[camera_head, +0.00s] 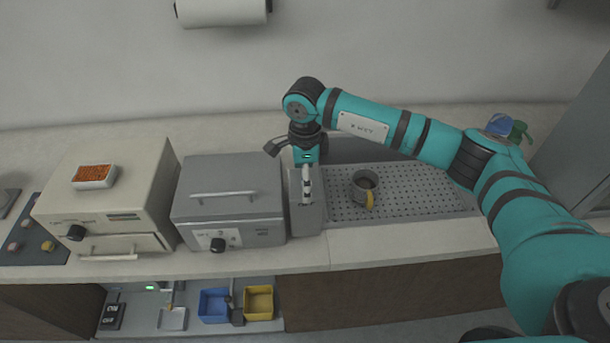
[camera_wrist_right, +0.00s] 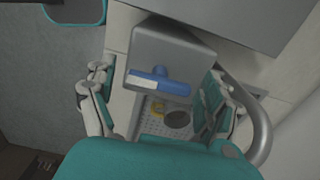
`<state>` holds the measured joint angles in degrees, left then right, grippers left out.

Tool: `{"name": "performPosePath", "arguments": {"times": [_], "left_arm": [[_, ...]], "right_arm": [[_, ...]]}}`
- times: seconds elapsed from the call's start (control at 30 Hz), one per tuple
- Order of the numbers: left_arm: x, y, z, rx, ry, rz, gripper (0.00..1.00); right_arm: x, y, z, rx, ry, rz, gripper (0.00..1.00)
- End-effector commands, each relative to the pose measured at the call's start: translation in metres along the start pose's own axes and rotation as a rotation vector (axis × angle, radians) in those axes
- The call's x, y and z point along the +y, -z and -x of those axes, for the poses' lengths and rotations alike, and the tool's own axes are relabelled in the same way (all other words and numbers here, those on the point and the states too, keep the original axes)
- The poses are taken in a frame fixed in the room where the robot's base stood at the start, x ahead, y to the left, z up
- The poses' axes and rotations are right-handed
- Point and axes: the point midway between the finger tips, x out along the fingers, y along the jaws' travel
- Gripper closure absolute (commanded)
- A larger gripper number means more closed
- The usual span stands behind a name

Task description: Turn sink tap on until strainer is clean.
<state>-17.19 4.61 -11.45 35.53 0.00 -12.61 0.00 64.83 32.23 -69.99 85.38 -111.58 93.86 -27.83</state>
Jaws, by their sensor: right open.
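The strainer (camera_head: 362,183) looks like a grey cup with a yellow handle and a dark inside. It stands on the perforated sink tray (camera_head: 420,190); it also shows, small, in the right wrist view (camera_wrist_right: 178,119). The tap shows in the right wrist view as a blue T-shaped handle (camera_wrist_right: 160,78) on a grey block (camera_wrist_right: 170,48), with a curved grey pipe (camera_wrist_right: 262,130) at the right. My right gripper (camera_wrist_right: 157,85) is open, its fingers on either side of the handle, apparently not gripping it. In the head view my right gripper (camera_head: 306,185) is over the grey block left of the tray. I see no running water.
A grey box with a knob (camera_head: 230,205) stands close left of my right gripper. A cream box (camera_head: 110,205) with a tray of orange bits (camera_head: 94,176) is further left. Blue (camera_head: 214,306) and yellow (camera_head: 259,303) bins sit below the counter. Blue and green items stand at the back right.

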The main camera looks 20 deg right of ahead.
Motion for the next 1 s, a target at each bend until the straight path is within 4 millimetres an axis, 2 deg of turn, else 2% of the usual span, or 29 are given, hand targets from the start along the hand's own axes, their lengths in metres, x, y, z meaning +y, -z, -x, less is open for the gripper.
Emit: {"name": "performPosePath", "arguments": {"times": [0.07, 0.47, 0.77, 1.0], "left_arm": [[0.0, 0.0, 0.0, 0.0, 0.0, 0.0, 0.6], [0.001, 0.0, 0.0, 0.0, -0.001, 0.0, 0.6], [0.001, 0.0, -0.006, 0.0, -0.001, 0.0, 0.6], [0.001, -0.002, -0.023, 0.0, -0.001, 0.0, 0.6]], "right_arm": [[0.0, 0.0, 0.0, 0.0, 0.0, 0.0, 0.18], [0.0, 0.0, 0.001, 0.0, 0.0, 0.0, 0.7], [0.0, 0.0, 0.0, -0.001, 0.001, -0.035, 0.72], [-0.001, 0.0, -0.002, -0.002, 0.003, -0.169, 0.72]]}}
